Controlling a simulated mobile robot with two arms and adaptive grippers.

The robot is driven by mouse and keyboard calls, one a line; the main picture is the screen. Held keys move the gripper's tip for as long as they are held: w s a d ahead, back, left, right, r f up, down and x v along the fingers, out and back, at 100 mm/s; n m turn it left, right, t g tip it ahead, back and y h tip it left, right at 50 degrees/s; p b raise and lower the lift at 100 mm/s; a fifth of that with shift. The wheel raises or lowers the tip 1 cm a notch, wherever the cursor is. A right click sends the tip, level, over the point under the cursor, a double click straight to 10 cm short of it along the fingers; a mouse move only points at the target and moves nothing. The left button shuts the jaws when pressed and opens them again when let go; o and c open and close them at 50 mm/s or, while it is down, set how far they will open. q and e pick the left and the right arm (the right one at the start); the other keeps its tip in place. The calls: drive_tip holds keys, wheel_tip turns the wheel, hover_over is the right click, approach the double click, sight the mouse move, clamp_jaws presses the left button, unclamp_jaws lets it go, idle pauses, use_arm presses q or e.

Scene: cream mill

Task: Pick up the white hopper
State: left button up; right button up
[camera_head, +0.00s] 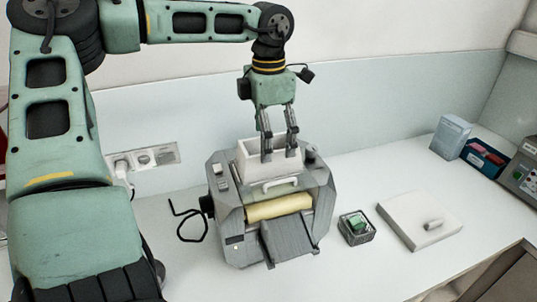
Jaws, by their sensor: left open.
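The white hopper (248,163) sits in the top of the grey cream mill (228,225), which stands on the white counter. It is an open box with its mouth facing up. My left gripper (279,156) points straight down over the hopper. Its two fingers are apart, with the tips at or inside the hopper's mouth. I cannot tell whether a finger touches the hopper's wall. My right gripper is out of view.
A pale roller and a grey chute front the mill. A small dark basket with a green item (356,227) and a white slab with a knob (420,218) lie to the right. Boxes (450,137) stand at the back right. A wall socket (145,158) with a plug is behind left.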

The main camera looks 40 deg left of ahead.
use_arm(q)
drive_tip(key=shift+s+a+f+p, duration=0.15)
drive_tip(key=shift+f+p, duration=0.25)
drive_tip(key=shift+f, duration=0.25)
drive_tip(key=shift+s+a+f+p, duration=0.1)
drive_tip(key=shift+f+p, duration=0.25)
drive_tip(key=shift+f, duration=0.25)
drive_tip(key=shift+w+f, duration=0.1)
drive_tip(key=shift+f, duration=0.85)
drive_tip(key=shift+c, duration=0.2)
drive_tip(key=c, duration=1.1)
drive_tip(key=shift+c, duration=1)
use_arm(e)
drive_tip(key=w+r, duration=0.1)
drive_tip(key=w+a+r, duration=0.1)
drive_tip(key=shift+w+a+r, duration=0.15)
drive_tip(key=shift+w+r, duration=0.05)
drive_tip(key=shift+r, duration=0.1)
